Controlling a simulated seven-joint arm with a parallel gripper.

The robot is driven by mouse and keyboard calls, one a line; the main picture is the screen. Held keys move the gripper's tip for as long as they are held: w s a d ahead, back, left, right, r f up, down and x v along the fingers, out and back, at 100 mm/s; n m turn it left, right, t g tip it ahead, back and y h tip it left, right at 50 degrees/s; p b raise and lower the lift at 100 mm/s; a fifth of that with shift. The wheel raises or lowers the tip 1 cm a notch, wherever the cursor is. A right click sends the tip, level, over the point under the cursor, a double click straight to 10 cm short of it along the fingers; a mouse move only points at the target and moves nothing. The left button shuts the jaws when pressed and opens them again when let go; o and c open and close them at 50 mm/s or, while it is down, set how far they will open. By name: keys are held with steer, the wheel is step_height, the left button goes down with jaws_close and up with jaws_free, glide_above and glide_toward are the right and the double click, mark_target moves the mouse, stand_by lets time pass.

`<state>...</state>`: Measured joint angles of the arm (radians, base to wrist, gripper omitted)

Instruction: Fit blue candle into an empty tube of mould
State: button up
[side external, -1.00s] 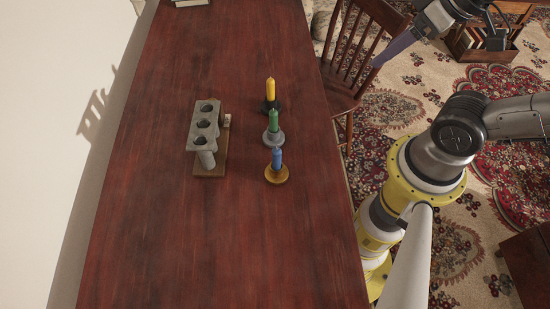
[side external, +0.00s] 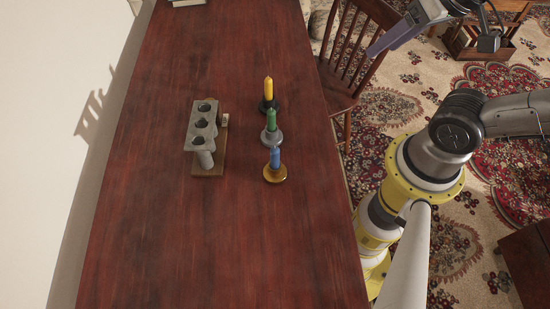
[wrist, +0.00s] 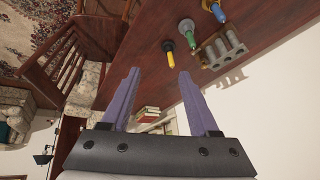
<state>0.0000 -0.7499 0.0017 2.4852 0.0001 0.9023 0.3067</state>
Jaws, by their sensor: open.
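The blue candle (side external: 275,156) stands upright in an amber-coloured round holder (side external: 275,176) on the red-brown table; it also shows at the top of the wrist view (wrist: 219,13). The grey mould (side external: 202,126) stands on a wooden base (side external: 208,170) to the left of the candles. Its three tube openings look dark and empty; it also shows in the wrist view (wrist: 222,48). My gripper (wrist: 158,73) is open and empty, with purple fingers. In the side view one finger (side external: 392,38) shows at the upper right, above the chair and well away from the blue candle.
A green candle (side external: 271,120) in a grey holder and a yellow candle (side external: 268,88) in a dark holder stand in line behind the blue one. A wooden chair (side external: 352,60) is at the table's right edge. The table's front is clear.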

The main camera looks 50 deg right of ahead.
steer(key=w+a+r+m, duration=0.1)
steer(key=w+m, duration=0.2)
steer(key=m, duration=0.3)
steer(key=m+g, duration=0.6)
steer(key=m, duration=0.1)
glide_above(275, 148)
step_height(275, 148, down, 11)
steer(key=f, duration=0.8)
steer(key=shift+s+d+f, duration=0.1)
steer(key=shift+s+d, duration=0.1)
steer(key=shift+d, duration=0.1)
steer(key=shift+w+a+f, duration=0.1)
steer(key=shift+a+f, duration=0.1)
steer(key=shift+f, duration=1.1)
steer(key=shift+w+a+f, duration=0.1)
steer(key=shift+a+f, duration=0.05)
steer(key=shift+f, duration=1.15)
steer(key=shift+c, duration=0.3)
jaws_close()
